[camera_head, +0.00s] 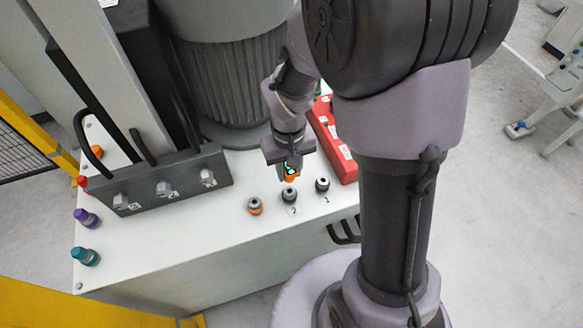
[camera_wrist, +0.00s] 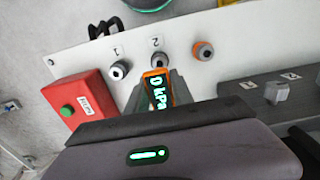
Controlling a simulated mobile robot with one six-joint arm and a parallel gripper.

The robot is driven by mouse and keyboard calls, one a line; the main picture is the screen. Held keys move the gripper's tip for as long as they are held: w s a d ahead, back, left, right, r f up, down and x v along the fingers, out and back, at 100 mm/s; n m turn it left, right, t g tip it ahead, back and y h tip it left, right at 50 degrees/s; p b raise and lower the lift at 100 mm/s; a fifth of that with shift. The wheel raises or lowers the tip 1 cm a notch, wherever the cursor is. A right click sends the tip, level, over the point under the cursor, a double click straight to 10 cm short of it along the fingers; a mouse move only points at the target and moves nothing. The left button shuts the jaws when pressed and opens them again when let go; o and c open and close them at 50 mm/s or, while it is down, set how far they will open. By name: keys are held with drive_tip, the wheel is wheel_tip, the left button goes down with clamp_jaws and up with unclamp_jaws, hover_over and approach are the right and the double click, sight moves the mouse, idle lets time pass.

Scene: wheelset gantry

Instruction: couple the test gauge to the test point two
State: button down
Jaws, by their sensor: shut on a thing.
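The test gauge (camera_wrist: 157,90) is an orange-framed block with a dark display reading "0 kPa" in green. My gripper (camera_head: 290,172) is shut on it; the gauge shows as a small orange and green piece between the fingers in the head view. Test point two (camera_head: 290,195) is a dark round fitting beside the printed 2; it also shows in the wrist view (camera_wrist: 158,60), just beyond the gauge's far end. Whether the gauge touches it I cannot tell. Test point one (camera_head: 322,185) is a similar dark fitting beside it. The gauge's underside is hidden.
An orange-ringed fitting (camera_head: 255,206) stands beside point two. A red box (camera_head: 336,145) with a green button (camera_wrist: 67,111) lies on the other side. A dark valve block (camera_head: 165,182), purple knob (camera_head: 87,218) and teal knob (camera_head: 85,256) are at left. The ribbed motor (camera_head: 228,90) stands behind.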

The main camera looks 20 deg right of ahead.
drive_tip(key=shift+f, duration=0.1)
drive_tip(key=shift+f+b, duration=2.45)
drive_tip(key=shift+f, duration=0.4)
drive_tip(key=shift+f+b, duration=0.3)
drive_tip(key=shift+f, duration=0.05)
drive_tip(key=c, duration=1)
unclamp_jaws()
wheel_tip(320, 180, up, 18)
drive_tip(key=p, duration=0.7)
drive_tip(key=shift+f+p, duration=0.25)
drive_tip(key=shift+p, duration=0.05)
